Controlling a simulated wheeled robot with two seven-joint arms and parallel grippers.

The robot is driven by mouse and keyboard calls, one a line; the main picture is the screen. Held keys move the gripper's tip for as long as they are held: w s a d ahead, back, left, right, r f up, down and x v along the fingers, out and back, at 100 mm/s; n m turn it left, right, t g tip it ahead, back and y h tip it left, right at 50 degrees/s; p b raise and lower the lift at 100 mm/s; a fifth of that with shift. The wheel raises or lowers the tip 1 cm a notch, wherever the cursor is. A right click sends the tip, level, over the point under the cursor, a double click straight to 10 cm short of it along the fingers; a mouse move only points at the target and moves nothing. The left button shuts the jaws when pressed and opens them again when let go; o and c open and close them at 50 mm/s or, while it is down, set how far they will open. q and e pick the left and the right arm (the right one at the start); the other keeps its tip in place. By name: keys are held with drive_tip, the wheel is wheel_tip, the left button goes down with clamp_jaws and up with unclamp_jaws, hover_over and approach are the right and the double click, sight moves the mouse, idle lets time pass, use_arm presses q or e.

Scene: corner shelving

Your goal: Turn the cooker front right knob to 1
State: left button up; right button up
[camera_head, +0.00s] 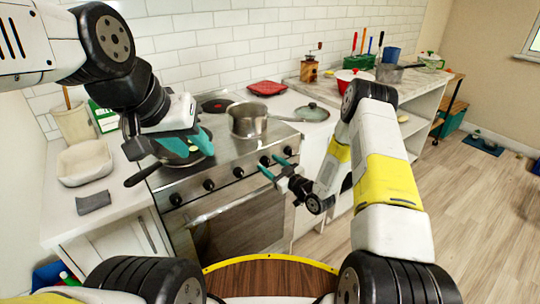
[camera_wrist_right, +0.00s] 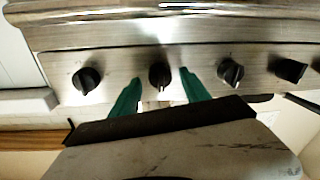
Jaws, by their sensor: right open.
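The cooker (camera_head: 230,160) has a row of several black knobs on its front panel. The rightmost knob (camera_head: 287,150) and the second from right (camera_head: 264,160) are close to my right gripper (camera_head: 272,167), which is open in front of the panel. In the right wrist view, its green fingers (camera_wrist_right: 155,88) point at the panel and stand either side of one knob (camera_wrist_right: 160,75), apart from it. Another knob (camera_wrist_right: 86,80) is left of it and a further one (camera_wrist_right: 231,70) right. Numbers are too small to read. My left gripper (camera_head: 188,143) is open above a frying pan.
The dark frying pan (camera_head: 178,157) and a steel pot (camera_head: 248,120) stand on the cooktop. The oven handle (camera_head: 225,207) runs below the knobs. A white dish (camera_head: 84,163) and grey cloth (camera_head: 93,202) lie on the left counter. A lidded pan (camera_head: 312,112) is at right.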

clamp_jaws()
drive_tip(key=shift+m, duration=0.4)
drive_tip(key=m, duration=1.1)
drive_tip(key=shift+f+t, duration=0.2)
drive_tip(key=shift+t, duration=0.2)
drive_tip(key=shift+m, duration=0.3)
unclamp_jaws()
